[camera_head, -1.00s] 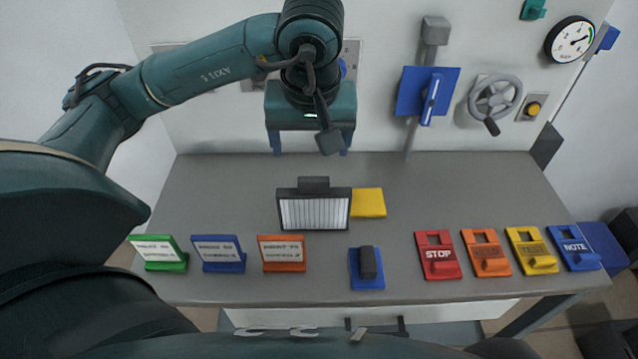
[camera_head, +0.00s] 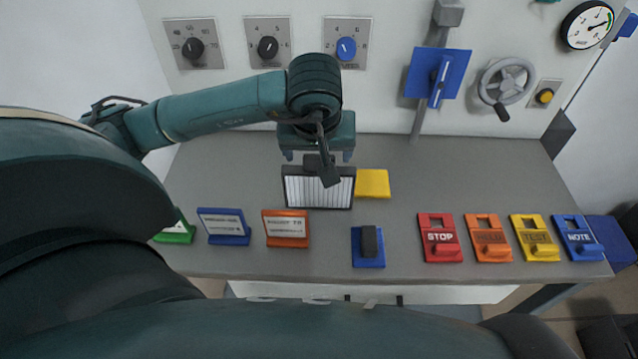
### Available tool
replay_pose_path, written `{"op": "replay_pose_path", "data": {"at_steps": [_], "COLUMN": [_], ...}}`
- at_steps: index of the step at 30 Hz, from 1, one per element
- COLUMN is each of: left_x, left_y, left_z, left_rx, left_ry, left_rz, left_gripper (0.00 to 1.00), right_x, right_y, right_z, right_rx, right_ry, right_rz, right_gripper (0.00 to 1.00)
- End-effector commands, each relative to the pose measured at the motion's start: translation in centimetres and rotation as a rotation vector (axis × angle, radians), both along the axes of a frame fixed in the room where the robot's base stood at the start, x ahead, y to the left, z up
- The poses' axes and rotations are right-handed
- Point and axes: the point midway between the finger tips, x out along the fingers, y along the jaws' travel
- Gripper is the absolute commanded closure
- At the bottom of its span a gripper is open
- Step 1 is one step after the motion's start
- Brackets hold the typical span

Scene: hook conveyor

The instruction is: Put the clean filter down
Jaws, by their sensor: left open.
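The clean filter (camera_head: 318,190), a white pleated panel in a black frame with a dark handle block on top, stands upright on the grey table (camera_head: 420,185). It is just left of a flat yellow pad (camera_head: 373,183). My left gripper (camera_head: 317,155) is directly above and behind the filter's handle, fingers spread apart and pointing down. Part of the gripper hides the handle; whether a finger touches it cannot be told. My right gripper does not show.
Green, blue (camera_head: 224,226) and orange (camera_head: 286,228) sign stands line the front left. A blue block (camera_head: 369,246) with a dark grip sits front centre. Red STOP (camera_head: 439,238) and other tags stand front right. Knobs, a blue plate (camera_head: 437,75) and a handwheel (camera_head: 505,82) are on the wall.

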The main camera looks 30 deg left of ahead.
Motion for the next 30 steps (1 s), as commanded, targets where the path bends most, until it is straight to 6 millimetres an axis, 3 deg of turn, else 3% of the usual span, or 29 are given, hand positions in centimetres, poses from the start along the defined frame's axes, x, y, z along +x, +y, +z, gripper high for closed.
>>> {"op": "replay_pose_path", "data": {"at_steps": [6,15,30], "left_x": [1.1,1.3,1.3], "left_y": [0.5,0.6,0.6], "left_z": [-2.8,-3.2,-3.2], "left_rx": [-0.001,0.000,0.000], "left_ry": [0.004,0.000,0.001], "left_rz": [-0.001,-0.001,-0.001], "left_gripper": [0.20,0.20,0.61], "right_x": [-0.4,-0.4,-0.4], "right_y": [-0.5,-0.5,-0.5], "right_z": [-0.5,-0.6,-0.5], "right_rx": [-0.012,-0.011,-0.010], "right_ry": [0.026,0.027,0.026], "right_rz": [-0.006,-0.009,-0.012], "right_gripper": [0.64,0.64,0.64]}}
